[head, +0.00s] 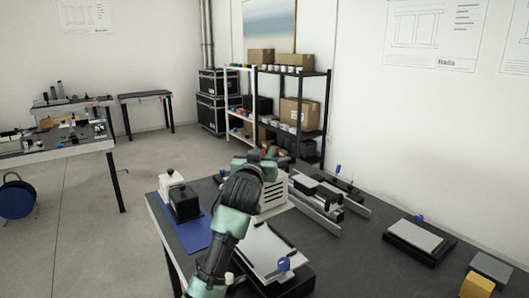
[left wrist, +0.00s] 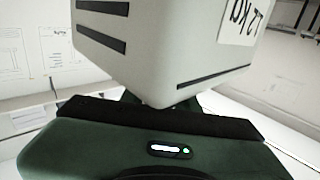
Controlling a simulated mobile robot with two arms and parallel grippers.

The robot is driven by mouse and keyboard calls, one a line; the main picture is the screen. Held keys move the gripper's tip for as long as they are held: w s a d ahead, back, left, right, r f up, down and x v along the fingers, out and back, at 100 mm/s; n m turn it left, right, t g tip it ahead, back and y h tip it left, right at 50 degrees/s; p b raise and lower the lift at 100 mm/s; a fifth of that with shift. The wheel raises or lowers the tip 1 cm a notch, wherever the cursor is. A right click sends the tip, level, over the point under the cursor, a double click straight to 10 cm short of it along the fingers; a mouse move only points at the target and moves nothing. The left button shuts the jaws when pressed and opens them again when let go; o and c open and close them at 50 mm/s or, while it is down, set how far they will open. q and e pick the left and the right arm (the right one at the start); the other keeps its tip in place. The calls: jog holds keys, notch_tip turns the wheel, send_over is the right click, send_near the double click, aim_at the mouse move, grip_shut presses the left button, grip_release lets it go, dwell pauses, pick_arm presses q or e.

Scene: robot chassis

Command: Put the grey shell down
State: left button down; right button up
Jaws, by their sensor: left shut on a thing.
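The grey shell (head: 274,196) is a pale box with dark slots. In the head view it is over the middle of the dark table, partly hidden behind my left arm. In the left wrist view the shell (left wrist: 165,45) fills the upper middle, close in front of the gripper, with dark slots and a printed label. My left gripper (head: 262,158) is shut on it; the fingertips are mostly hidden. Whether its underside touches the table cannot be told. My right gripper is not in view.
On the table (head: 330,258), a blue mat (head: 193,241) with a white and a black block lies left. Rails (head: 317,207) lie behind right, and a grey plate on a black base (head: 414,238) stands right. Another plate (head: 266,250) lies in front. A yellow block (head: 476,287) is at the near right.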

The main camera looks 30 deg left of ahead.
pick_arm(q)
notch_tip(320, 180, down, 10)
jog(key=shift+d+r+p, duration=0.1)
jog(key=shift+p, duration=0.25)
notch_tip(320, 180, down, 5)
jog(key=shift+f, duration=0.2)
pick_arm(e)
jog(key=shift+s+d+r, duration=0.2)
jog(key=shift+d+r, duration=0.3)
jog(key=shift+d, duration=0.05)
pick_arm(q)
jog(key=c, duration=1.4)
grip_release()
jog(key=shift+f, duration=0.4)
jog(key=o, duration=0.3)
jog(key=shift+o, duration=0.2)
jog(key=shift+s+d+r, duration=0.1)
jog(key=shift+s+r, duration=0.05)
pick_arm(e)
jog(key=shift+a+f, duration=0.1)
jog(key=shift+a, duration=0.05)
